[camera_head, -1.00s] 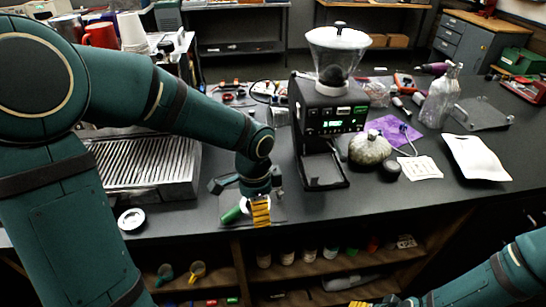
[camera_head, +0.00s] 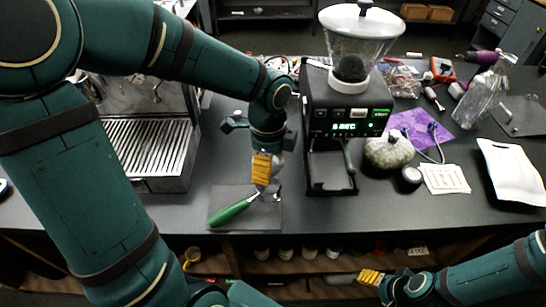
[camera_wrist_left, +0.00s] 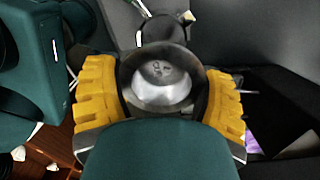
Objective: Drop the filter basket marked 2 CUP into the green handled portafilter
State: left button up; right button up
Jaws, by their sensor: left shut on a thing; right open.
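The portafilter with the green handle (camera_head: 232,212) lies on a dark mat at the counter's front edge. Its handle points to the lower left, and its head is largely hidden by my left gripper (camera_head: 264,178). That gripper is above the head end of the portafilter. In the left wrist view, its yellow fingers are shut on a round metal filter basket (camera_wrist_left: 160,84) with a faint mark on its bottom. The mark is too blurred to read surely. My right gripper (camera_head: 371,278) is open and empty, low at the right, in front of the shelves.
The espresso machine (camera_head: 147,148) stands left of the mat (camera_head: 268,218), and the black grinder (camera_head: 330,180) stands right of it. Open shelves lie below the counter.

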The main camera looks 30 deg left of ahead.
pick_arm(q)
jog(key=shift+s+f, duration=0.2)
jog(key=shift+f, duration=0.15)
jog(key=shift+w+f+b, duration=0.15)
jog(key=shift+f+b, duration=1.85)
pick_arm(e)
jog(key=shift+s+a+f, duration=0.1)
jog(key=shift+s+f, duration=0.15)
jog(key=shift+f, duration=0.45)
jog(key=shift+s+d+f, duration=0.1)
jog(key=shift+s+f, duration=0.15)
jog(key=shift+f, duration=0.45)
jog(key=shift+s+a+f, duration=0.1)
jog(key=shift+s+f, duration=0.15)
jog(key=shift+f, duration=0.45)
pick_arm(q)
jog(key=shift+p, duration=0.45)
pick_arm(e)
jog(key=shift+r, duration=0.45)
pick_arm(q)
jog(key=shift+f+b, duration=1.15)
jog(key=shift+f, duration=0.55)
pick_arm(e)
jog(key=shift+f, duration=1.15)
pick_arm(q)
jog(key=o, duration=1.1)
jog(key=shift+c, duration=0.2)
jog(key=shift+r, duration=0.1)
pick_arm(e)
jog(key=shift+r, duration=0.1)
